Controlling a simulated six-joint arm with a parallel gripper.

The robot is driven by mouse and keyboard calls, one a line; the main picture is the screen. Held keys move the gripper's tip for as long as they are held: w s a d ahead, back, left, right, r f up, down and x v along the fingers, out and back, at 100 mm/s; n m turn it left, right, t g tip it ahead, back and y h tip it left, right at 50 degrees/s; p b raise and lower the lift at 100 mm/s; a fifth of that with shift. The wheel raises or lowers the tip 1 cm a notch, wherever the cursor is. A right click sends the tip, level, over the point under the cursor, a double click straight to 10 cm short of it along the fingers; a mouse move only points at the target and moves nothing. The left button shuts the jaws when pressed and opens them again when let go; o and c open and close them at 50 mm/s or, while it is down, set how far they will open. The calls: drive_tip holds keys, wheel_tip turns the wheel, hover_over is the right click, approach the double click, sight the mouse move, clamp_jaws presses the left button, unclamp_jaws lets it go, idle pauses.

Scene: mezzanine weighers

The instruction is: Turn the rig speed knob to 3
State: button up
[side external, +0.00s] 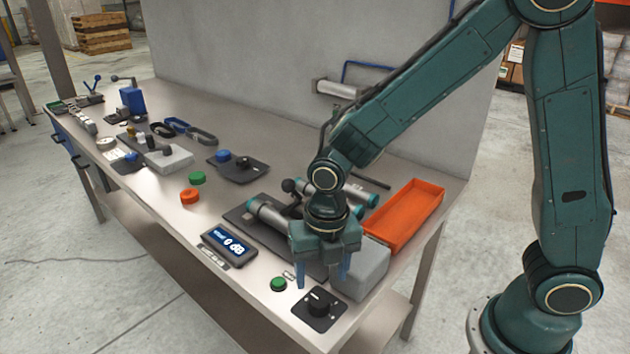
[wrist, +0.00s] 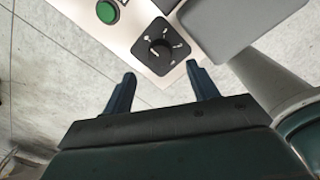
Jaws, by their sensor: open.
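The rig speed knob (side external: 319,300) is a black round knob on a dark square plate at the near right corner of the bench. In the wrist view the knob (wrist: 158,50) lies beyond my fingertips, roughly between them, with a pale pointer line and small pale marks around it. The marks are too small to read. My gripper (side external: 335,275) points down above and just behind the knob in the side view. In the wrist view my gripper (wrist: 160,75) has its two blue fingers wide apart, with nothing between them and not touching the knob.
A green button (side external: 278,284) sits left of the knob. A grey box (side external: 362,270) stands close behind the knob, beside my gripper. An orange tray (side external: 403,215) lies further back. The bench's front edge is near.

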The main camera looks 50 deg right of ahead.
sight(320, 299)
drive_tip(key=shift+a+f, duration=0.1)
drive_tip(key=shift+f, duration=3.25)
drive_tip(key=c, duration=1)
